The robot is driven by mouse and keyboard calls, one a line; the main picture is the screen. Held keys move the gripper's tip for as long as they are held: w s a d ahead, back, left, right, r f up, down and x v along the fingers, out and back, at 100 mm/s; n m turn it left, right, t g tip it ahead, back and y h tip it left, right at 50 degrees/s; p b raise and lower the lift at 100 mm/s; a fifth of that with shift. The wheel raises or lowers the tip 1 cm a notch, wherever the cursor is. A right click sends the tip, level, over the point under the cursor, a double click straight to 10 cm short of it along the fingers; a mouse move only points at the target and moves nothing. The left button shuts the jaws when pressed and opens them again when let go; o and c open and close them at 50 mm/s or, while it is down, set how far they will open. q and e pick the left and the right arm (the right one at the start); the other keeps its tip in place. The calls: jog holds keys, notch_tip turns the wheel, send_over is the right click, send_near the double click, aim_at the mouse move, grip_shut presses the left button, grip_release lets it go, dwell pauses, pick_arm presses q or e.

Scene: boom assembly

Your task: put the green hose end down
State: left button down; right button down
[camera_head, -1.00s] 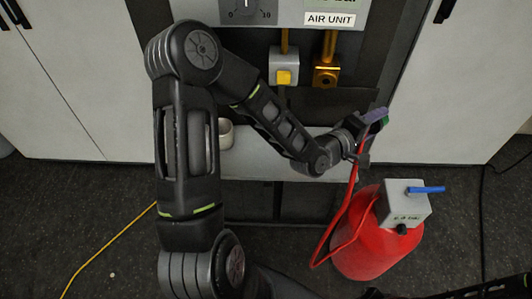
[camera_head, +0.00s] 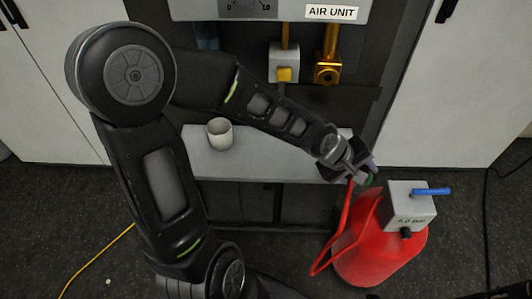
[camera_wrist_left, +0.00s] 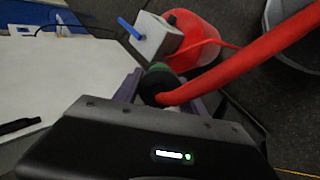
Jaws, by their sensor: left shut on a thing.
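My left gripper (camera_head: 362,172) is shut on the green hose end (camera_head: 369,180), the green-tipped end of a red hose (camera_head: 344,217). It is above the right end of the shelf, close to the red tank. In the left wrist view the green tip (camera_wrist_left: 159,68) shows between the purple fingers, with a black collar (camera_wrist_left: 157,86) behind it and the red hose (camera_wrist_left: 240,62) running off to the upper right. In the head view the hose loops down beside the tank. My right gripper is not in view.
The red tank (camera_head: 385,250) stands on the floor with a grey box (camera_head: 411,205) and blue lever (camera_head: 432,191) on top. The air unit has a brass fitting (camera_head: 328,68) and a yellow-knobbed valve (camera_head: 284,62).

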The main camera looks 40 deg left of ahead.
pick_arm(q)
jog(key=s+a+g+y+b, duration=0.1)
jog(key=s+a+g+y, duration=0.1)
jog(key=s, duration=0.8)
jog(key=s+a+g+y+b, duration=0.2)
jog(key=s+a+g, duration=0.2)
jog(key=s, duration=0.7)
jog(key=shift+a+r+n, duration=0.3)
jog(key=shift+a+n, duration=0.1)
jog(key=shift+a, duration=0.7)
jog(key=shift+w, duration=0.1)
jog(key=w+a+p, duration=0.1)
jog(key=w+a, duration=0.3)
jog(key=w, duration=0.1)
jog(key=w+a+f+p, duration=0.1)
jog(key=w+a+p, duration=0.1)
jog(key=w+a, duration=0.2)
jog(key=w+a+f+p, duration=0.1)
jog(key=w+a+p, duration=0.1)
jog(key=w+a, duration=0.2)
jog(key=shift+w, duration=1.3)
jog(key=shift+f, duration=0.6)
